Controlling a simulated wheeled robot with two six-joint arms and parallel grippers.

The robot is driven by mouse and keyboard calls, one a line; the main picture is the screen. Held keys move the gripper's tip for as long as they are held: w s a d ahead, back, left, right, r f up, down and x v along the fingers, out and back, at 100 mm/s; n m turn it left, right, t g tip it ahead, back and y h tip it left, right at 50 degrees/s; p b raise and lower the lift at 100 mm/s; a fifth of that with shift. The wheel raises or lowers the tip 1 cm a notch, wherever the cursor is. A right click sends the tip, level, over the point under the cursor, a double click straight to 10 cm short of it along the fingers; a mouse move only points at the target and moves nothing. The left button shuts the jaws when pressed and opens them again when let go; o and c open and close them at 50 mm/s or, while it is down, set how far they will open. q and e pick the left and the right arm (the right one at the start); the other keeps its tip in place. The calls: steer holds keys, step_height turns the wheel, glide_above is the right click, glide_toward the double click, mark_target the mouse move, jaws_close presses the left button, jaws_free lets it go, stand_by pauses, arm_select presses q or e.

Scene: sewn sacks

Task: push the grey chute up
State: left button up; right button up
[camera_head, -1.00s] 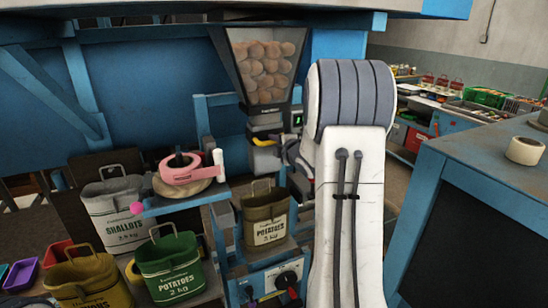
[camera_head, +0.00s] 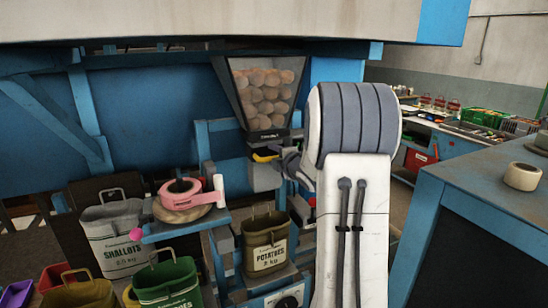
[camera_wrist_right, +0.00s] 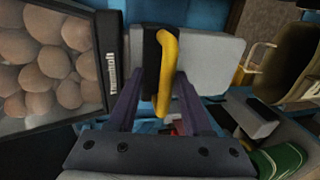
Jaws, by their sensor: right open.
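The grey chute (camera_head: 264,177) hangs under the potato hopper, with its yellow handle (camera_head: 265,154) close below the hopper's lower rim. In the right wrist view the chute (camera_wrist_right: 215,65) shows grey, with a black plate behind the yellow handle (camera_wrist_right: 167,70). My right gripper (camera_wrist_right: 158,100) is open, its dark fingers on either side of the handle. I cannot tell if a finger touches it. In the head view my right arm comes in from the front, and the right gripper (camera_head: 283,160) is partly hidden beside the chute. My left gripper is out of view.
The hopper (camera_head: 264,95) full of potatoes is above. An olive potato sack (camera_head: 266,245) stands open below the chute. A pink tape roll (camera_head: 182,194) sits at left, above a shallots sack (camera_head: 112,240) and a green sack (camera_head: 168,284). A blue bench (camera_head: 470,195) stands at right.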

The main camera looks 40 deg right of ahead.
steer(key=b+v, duration=0.3)
steer(key=v, duration=0.7)
steer(key=shift+s, duration=0.2)
steer(key=shift+a, duration=0.1)
